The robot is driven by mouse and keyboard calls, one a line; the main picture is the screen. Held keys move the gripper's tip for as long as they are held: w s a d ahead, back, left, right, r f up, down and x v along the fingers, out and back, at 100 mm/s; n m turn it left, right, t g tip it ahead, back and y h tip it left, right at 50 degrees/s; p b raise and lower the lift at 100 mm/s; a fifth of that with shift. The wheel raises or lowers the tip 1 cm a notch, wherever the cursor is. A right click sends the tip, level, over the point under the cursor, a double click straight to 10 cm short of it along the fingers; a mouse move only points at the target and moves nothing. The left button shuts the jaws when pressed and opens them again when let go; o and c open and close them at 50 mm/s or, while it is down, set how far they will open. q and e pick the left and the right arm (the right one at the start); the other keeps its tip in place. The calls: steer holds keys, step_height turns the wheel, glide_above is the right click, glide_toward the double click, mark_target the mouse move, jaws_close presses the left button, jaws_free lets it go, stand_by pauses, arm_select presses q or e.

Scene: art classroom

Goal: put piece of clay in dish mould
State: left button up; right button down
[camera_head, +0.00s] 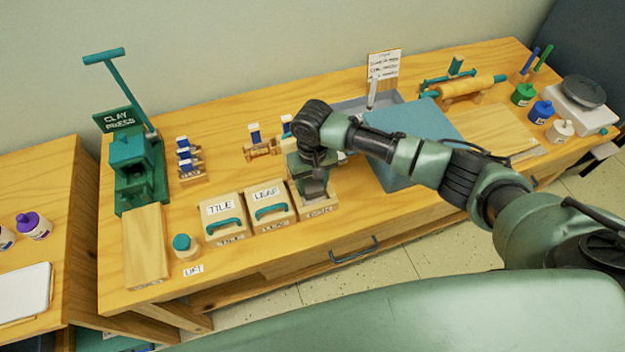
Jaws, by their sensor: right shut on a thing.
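My right gripper (314,182) points down over an open-topped wooden box (319,209), the third in a row at the front of the table. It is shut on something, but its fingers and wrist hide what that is. The label on the box's front is too small to read surely, so I cannot tell if it is the dish mould. Two closed boxes with teal handles stand to its left, marked TILE (221,209) and LEAF (268,194). No piece of clay shows clearly. My left gripper is not in view.
A green clay press (133,165) with a raised lever stands at the left. A wooden board (146,245) and a teal-knobbed piece (185,246) are in front. A blue mat (412,135) lies partly under my right arm. Small wooden stamps (187,160) stand behind the boxes.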

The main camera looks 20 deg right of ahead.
stand_by(0.4)
steer(key=c, duration=0.6)
jaws_free()
step_height(320, 180, up, 8)
steer(key=p, duration=0.9)
steer(key=shift+r, duration=0.1)
